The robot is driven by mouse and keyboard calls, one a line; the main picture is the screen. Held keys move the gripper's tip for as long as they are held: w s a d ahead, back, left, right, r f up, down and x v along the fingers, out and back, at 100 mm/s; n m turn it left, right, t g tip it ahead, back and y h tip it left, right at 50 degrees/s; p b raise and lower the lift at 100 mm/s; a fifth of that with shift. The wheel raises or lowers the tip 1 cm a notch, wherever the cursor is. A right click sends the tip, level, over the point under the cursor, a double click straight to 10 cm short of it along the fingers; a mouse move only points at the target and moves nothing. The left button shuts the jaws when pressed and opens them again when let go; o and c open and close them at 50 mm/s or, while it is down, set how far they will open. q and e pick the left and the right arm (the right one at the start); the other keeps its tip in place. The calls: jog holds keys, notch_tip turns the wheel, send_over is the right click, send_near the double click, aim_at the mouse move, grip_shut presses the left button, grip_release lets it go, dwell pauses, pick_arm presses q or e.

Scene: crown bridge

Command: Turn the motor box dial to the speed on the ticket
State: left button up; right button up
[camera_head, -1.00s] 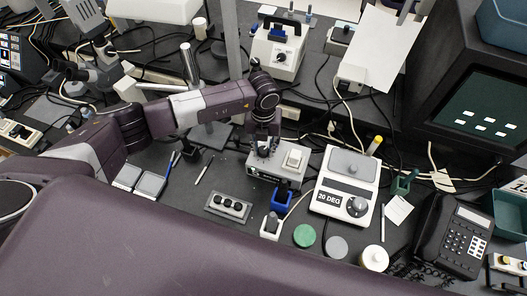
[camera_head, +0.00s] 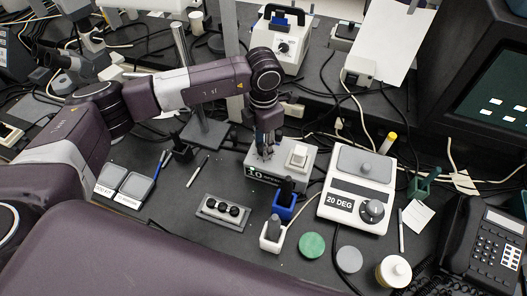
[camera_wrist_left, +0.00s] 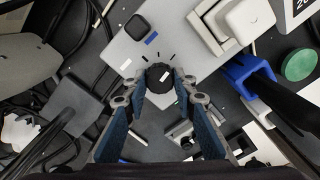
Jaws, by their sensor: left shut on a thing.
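The motor box (camera_head: 292,180) is a grey box with a raised white square on top and a partly covered dark label on its front. It stands mid-bench, right of centre. My left gripper (camera_head: 266,152) points down onto its left part. In the left wrist view, the gripper (camera_wrist_left: 158,90) has its fingers on both sides of a black dial (camera_wrist_left: 160,77), shut on it. A pale pointer line and dark tick marks show at the dial; no numbers are readable there. A small white paper (camera_head: 418,216), maybe the ticket, lies at right, unreadable. My right gripper is not in view.
A white box labelled "20 DEG" (camera_head: 345,203) stands right of the motor box. A blue holder (camera_head: 284,207) and a white holder (camera_head: 271,238) stand close in front. A socket strip (camera_head: 222,210) lies to the left. Cables run behind. A telephone (camera_head: 487,243) is at far right.

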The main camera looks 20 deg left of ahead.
pick_arm(q)
jog(key=m+b, duration=0.4)
jog(key=shift+w+f, duration=0.1)
jog(key=shift+f, duration=0.05)
jog(key=shift+r+m+b, duration=0.2)
jog(key=shift+m+b, duration=0.8)
jog(key=shift+b, duration=0.1)
jog(key=o, duration=1.2)
jog(key=shift+c, duration=0.2)
notch_tip(320, 180, up, 12)
